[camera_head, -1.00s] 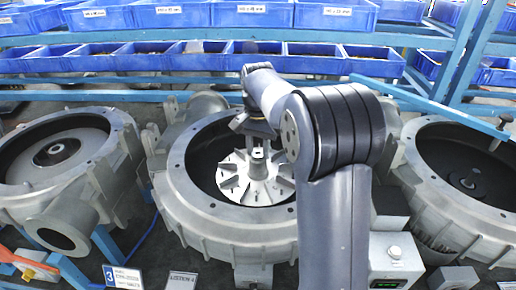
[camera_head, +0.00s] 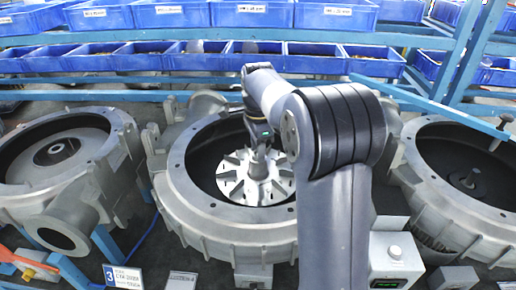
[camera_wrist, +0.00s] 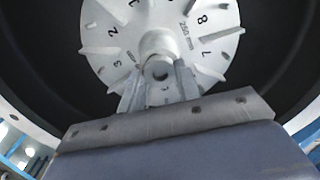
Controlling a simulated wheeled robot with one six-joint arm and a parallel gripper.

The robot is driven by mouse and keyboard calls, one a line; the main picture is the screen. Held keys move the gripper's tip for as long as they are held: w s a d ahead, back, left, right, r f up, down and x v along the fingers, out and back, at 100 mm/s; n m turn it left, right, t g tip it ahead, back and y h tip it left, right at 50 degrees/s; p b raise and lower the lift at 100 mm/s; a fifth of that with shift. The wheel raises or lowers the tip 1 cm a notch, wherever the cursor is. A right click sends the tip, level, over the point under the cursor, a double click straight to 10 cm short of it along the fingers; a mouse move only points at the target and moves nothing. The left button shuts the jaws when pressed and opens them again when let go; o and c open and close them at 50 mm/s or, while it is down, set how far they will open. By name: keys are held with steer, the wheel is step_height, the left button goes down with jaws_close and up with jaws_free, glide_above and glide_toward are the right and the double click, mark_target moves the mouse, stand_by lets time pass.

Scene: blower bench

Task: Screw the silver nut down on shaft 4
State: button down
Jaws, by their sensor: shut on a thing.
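A silver bladed wheel (camera_head: 236,180) with a raised hub sits in the middle round housing (camera_head: 185,200). In the wrist view the wheel (camera_wrist: 118,55) shows numbers and "250 mm" around its hub (camera_wrist: 157,43). My gripper (camera_head: 259,154) points down at the hub from above. In the wrist view my gripper's fingers (camera_wrist: 159,78) stand on either side of a small round silver piece with a dark centre, which I take as the silver nut (camera_wrist: 160,70). The gripper is shut on it at the hub. The shaft and thread are hidden, so I cannot tell how far down the nut sits.
Similar housings stand at left (camera_head: 62,160) and right (camera_head: 465,190); the right one has a bare shaft (camera_head: 468,179). Blue bins (camera_head: 255,14) line the rack behind. A grey button box (camera_head: 396,258) and a sign marked 3 (camera_head: 122,277) are in front.

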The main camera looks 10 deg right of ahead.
steer(key=c, duration=1.3)
jaws_free()
steer(key=n, duration=2.5)
